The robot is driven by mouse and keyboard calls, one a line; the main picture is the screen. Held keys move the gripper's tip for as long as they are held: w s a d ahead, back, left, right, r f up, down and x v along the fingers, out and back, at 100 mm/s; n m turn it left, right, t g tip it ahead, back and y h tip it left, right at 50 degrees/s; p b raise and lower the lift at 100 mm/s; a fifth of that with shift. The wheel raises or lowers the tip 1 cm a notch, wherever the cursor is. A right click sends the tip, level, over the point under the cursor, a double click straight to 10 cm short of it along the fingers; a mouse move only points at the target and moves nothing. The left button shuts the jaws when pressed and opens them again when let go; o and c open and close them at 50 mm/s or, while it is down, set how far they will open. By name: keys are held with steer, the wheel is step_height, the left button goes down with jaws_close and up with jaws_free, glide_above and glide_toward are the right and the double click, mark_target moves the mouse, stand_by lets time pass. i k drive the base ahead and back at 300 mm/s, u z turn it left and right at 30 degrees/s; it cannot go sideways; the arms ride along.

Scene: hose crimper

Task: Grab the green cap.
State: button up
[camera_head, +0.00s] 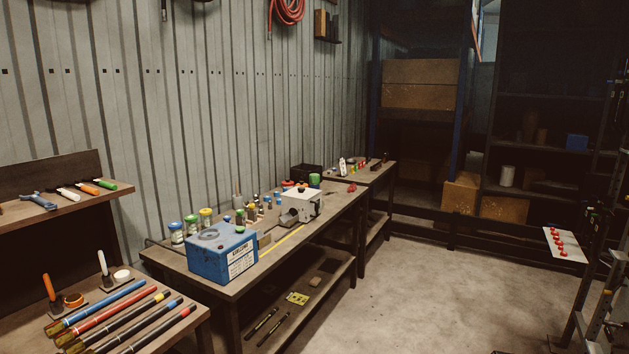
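Several small green items show on the long workbench (155,257), and I cannot tell for sure which is the green cap. One small round green piece (239,229) sits at the top right edge of the blue box-shaped machine (222,254). A larger green-topped item (314,179) stands farther back, behind the pale grey crimper-like machine (303,204). Jars with blue and yellow lids stand behind the blue machine along the wall. My gripper is not in view.
A lower side bench (190,324) at the left front holds coloured rods and upright-handled tools. A shelf above it holds hand tools. Open concrete floor (420,300) lies right of the workbench. A dark metal rack (600,300) stands at the right edge.

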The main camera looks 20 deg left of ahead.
mark_target(313, 178)
steer(key=z, duration=0.2)
steer(key=i, duration=5.3)
steer(key=u, duration=4.15)
steer(key=i, duration=1)
steer(key=z, duration=0.1)
